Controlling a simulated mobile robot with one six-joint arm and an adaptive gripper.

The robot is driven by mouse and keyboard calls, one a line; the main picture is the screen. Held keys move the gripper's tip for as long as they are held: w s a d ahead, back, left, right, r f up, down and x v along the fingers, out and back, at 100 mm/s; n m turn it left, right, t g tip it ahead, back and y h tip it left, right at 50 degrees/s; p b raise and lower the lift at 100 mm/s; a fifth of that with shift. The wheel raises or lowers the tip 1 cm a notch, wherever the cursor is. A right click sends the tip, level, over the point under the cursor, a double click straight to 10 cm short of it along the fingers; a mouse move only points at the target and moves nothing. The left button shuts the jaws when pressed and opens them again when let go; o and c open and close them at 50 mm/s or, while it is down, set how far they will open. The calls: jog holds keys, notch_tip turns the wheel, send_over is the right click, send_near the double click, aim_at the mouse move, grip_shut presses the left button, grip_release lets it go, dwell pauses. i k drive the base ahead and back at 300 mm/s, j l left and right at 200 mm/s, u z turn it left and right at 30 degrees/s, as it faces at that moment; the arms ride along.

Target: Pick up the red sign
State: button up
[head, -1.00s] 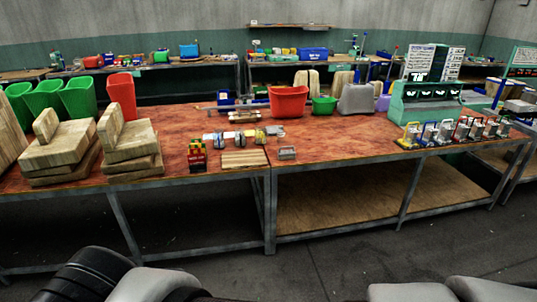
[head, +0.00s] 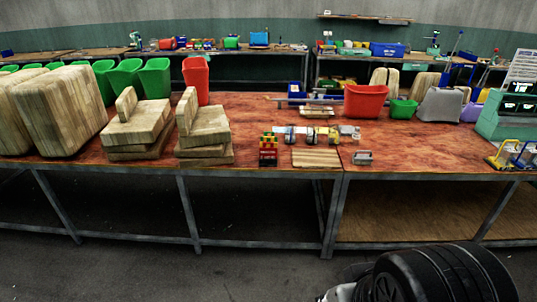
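No item is clearly readable as a red sign. A small upright stack (head: 268,150) stands near the front edge of the red-brown table, left of a flat wooden board. Its lower part is red with faint pale marks, and its upper part has red, yellow and green pieces. It is too small to tell whether this is the sign. My gripper is not in view. A dark ribbed rounded part and a pale piece, seemingly of my own body, show at the lower right.
Wooden block stacks (head: 205,132) and green bins (head: 154,77) fill the table's left. A tall red bin (head: 196,80), wide red bin (head: 366,101) and small green bin (head: 403,110) stand farther back. A striped wooden board (head: 316,158) and small grey tray (head: 362,157) lie near the front.

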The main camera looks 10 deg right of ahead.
aim_at(264, 152)
jog(key=i+l+u, duration=0.1)
jog(key=i+l, duration=0.25)
jog(key=i, duration=0.3)
jog(key=i+l+u, duration=0.1)
jog(key=i+l, duration=0.3)
jog(key=i, duration=0.25)
jog(key=i+l+u, duration=0.1)
jog(key=i+l, duration=0.35)
jog(key=i, duration=0.15)
jog(key=i+l, duration=0.5)
jog(key=i+j+u, duration=0.05)
jog(key=i, duration=0.1)
